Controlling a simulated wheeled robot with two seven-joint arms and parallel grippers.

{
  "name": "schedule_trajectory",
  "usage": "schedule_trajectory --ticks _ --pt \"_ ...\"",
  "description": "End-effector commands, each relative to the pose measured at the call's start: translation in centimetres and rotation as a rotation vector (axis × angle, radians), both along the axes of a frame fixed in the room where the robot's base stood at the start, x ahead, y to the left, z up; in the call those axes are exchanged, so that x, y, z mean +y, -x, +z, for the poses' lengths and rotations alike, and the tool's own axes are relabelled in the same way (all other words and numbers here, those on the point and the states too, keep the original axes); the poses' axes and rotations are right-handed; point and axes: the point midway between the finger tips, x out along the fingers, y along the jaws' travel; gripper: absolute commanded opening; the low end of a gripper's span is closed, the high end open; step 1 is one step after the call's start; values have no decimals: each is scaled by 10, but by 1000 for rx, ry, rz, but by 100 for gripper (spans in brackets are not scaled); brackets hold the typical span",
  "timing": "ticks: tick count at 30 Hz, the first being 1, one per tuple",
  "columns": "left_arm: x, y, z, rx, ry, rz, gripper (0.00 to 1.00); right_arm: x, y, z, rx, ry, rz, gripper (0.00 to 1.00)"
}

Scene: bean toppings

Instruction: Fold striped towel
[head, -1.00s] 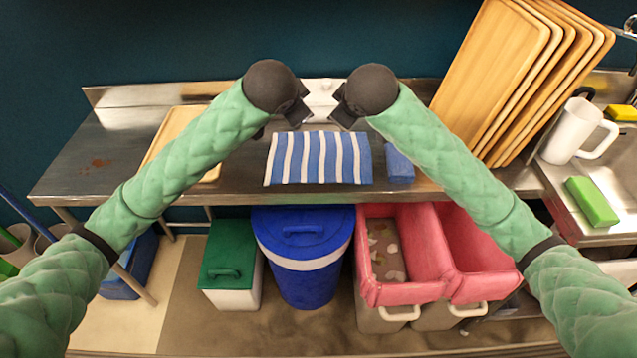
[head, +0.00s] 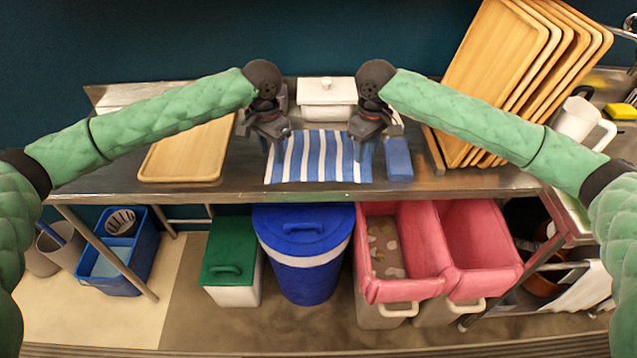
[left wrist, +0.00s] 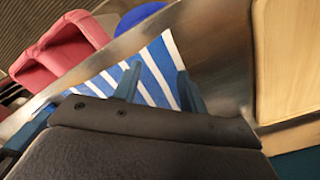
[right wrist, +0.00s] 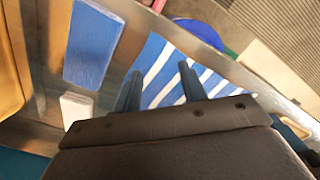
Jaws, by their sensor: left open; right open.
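The blue and white striped towel (head: 318,160) lies flat on the steel counter, its stripes running front to back. It also shows in the left wrist view (left wrist: 150,75) and the right wrist view (right wrist: 170,75). My left gripper (head: 272,138) is open above the towel's back left corner. My right gripper (head: 364,140) is open above its back right corner. In the wrist views, the left fingers (left wrist: 158,85) and the right fingers (right wrist: 160,85) are apart over the towel. I cannot tell whether they touch it. The towel's back corners are partly hidden by the grippers.
A wooden tray (head: 185,155) lies to the left, and upright wooden trays (head: 495,70) stand to the right. The steel counter (head: 235,185) is bare in front.

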Motion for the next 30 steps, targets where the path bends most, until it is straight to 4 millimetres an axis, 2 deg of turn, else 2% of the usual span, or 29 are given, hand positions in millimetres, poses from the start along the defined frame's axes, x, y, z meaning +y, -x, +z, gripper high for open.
schedule_trajectory --ticks 16,21,30 --pt "0 0 -65 -1 1 0 42 0 0 -66 0 0 1 42" --pt "0 0 -76 -1 0 0 42 0 0 -75 -2 -1 1 42" --pt "0 0 -78 -2 1 -1 42 0 0 -78 -2 -1 1 42"
